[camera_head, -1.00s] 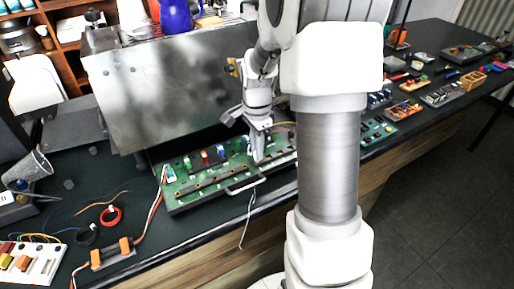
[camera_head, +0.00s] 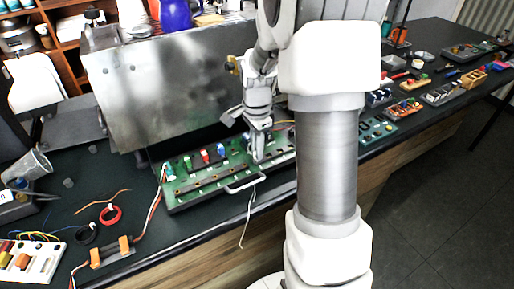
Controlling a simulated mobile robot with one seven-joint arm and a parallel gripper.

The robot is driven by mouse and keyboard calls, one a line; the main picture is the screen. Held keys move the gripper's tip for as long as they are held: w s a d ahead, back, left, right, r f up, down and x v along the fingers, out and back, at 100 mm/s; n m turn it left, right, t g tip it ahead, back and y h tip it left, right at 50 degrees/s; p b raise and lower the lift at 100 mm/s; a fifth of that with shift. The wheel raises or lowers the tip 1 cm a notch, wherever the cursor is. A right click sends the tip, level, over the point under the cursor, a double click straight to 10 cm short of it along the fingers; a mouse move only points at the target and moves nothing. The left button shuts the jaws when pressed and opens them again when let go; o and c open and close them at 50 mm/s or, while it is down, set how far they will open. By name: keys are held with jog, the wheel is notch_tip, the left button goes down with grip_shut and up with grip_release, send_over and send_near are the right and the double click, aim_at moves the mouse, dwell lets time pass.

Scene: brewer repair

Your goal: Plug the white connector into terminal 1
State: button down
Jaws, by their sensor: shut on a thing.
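A white cable (camera_head: 247,222) hangs from near the gripper over the table's front edge. Terminal 1 cannot be told apart at this size.
The steel casing (camera_head: 170,85) stands close behind the board. A metal handle (camera_head: 243,184) is at the tray's front. Red tape (camera_head: 110,215), an orange-ended block (camera_head: 110,252) and wires lie to the left. Several small modules lie on the right of the bench.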

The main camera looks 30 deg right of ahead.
dwell(0.4)
jog(key=c, duration=0.8)
grip_release()
jog(key=shift+o, duration=0.2)
notch_tip(320, 180, up, 17)
jog(key=p, duration=0.1)
jog(key=shift+r, duration=0.2)
jog(key=s+a+n+t, duration=0.2)
jog(key=s+a+n, duration=0.4)
jog(key=s+n, duration=0.2)
jog(key=s+a+r+n+t, duration=0.1)
jog(key=s+a+n+t, duration=0.2)
jog(key=s+a+n, duration=0.3)
jog(key=s+n, duration=0.3)
jog(key=s, duration=0.1)
jog(key=shift+s+a+r+n+t, duration=0.15)
jog(key=shift+s+r+n+t, duration=0.05)
jog(key=shift+s+n+t, duration=0.15)
